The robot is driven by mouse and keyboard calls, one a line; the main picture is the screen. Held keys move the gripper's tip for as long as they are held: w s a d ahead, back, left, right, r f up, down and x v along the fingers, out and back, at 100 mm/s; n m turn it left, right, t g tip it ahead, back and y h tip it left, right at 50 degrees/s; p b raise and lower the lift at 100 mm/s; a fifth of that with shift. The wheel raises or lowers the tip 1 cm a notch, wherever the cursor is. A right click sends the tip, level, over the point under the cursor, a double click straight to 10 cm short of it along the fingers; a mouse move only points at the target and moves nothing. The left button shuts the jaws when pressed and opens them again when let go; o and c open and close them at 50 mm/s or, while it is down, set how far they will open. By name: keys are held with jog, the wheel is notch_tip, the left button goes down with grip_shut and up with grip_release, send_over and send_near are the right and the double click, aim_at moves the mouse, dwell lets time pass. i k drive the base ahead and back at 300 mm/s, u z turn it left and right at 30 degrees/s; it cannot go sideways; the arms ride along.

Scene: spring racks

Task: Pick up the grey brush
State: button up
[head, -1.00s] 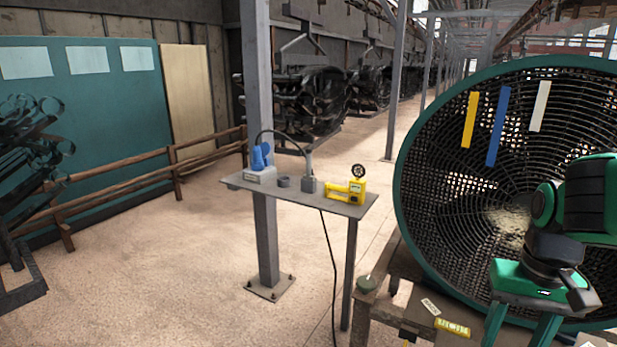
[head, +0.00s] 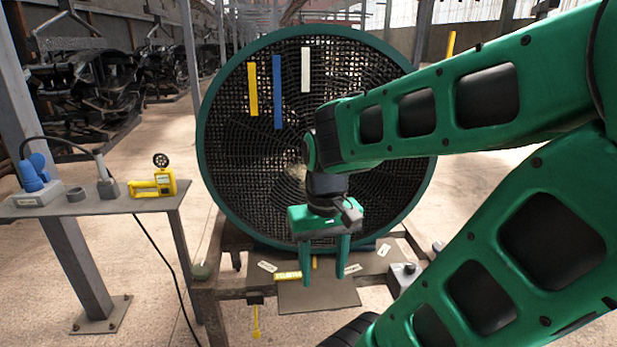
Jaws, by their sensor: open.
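I cannot make out a grey brush for certain in the head view; small items on the low bench are hard to tell apart, and my gripper and arm hide part of it. My gripper (head: 324,280) is green, points down and is open, with nothing seen between its two fingers. It is in front of the big fan, and in the picture its fingertips overlap a dark grey plate (head: 318,296) on the low bench. I cannot tell how high it is above that plate.
The large round fan (head: 225,165) stands behind the low bench (head: 232,294). The bench carries a yellow level (head: 288,275), white labels (head: 267,266) and a grey box (head: 404,276). At left, a grey side table (head: 130,204) holds a yellow instrument (head: 153,188) and a blue tool (head: 33,172).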

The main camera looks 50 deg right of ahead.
aim_at(104, 180)
jog(key=u, duration=0.8)
jog(key=i, duration=1.2)
jog(key=u, duration=0.35)
jog(key=i, duration=1.05)
jog(key=z, duration=0.95)
jog(key=i, duration=0.45)
jog(key=z, duration=0.3)
